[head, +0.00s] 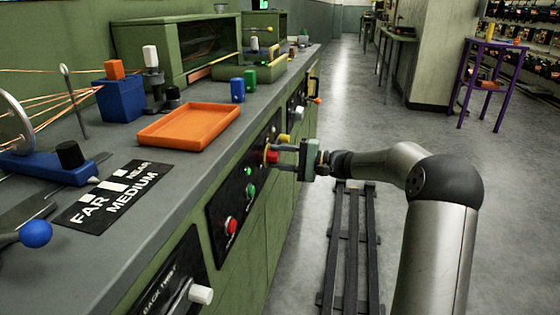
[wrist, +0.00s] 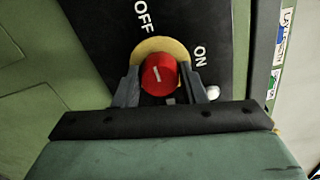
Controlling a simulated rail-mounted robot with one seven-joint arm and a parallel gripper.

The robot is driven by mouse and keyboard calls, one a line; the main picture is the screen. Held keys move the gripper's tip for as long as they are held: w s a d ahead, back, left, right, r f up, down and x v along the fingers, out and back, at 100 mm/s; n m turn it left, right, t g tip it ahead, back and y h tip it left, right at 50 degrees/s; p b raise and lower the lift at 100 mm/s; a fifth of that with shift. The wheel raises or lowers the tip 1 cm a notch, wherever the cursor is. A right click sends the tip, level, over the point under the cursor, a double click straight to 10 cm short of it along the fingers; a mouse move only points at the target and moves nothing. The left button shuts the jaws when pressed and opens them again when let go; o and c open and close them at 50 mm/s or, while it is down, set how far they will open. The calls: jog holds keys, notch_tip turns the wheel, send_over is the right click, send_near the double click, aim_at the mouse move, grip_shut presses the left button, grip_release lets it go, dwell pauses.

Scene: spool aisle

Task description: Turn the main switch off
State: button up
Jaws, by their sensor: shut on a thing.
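The main switch is a red knob (wrist: 158,76) on a yellow disc (wrist: 181,49), set in a black panel lettered OFF and ON. A short white mark shows on the knob's face; I cannot tell for sure which label it points to. In the head view the red knob (head: 272,157) is on the front of the green bench. My gripper (wrist: 160,88) is shut on the knob, one finger on each side of it. In the head view my gripper (head: 283,161) reaches the panel from the right.
The same panel carries a green button (head: 250,190), a red button (head: 231,225) and a yellow knob (head: 285,138). An orange tray (head: 190,125) sits on the bench top. A rail (head: 350,240) runs along the open floor. A purple table (head: 490,65) stands farther right.

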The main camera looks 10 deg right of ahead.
dwell(0.4)
jog(key=o, duration=1)
jog(key=p+v, duration=0.4)
jog(key=v, duration=1.3)
jog(key=shift+s+d+p, duration=0.15)
jog(key=shift+d+p, duration=0.1)
jog(key=shift+p, duration=0.15)
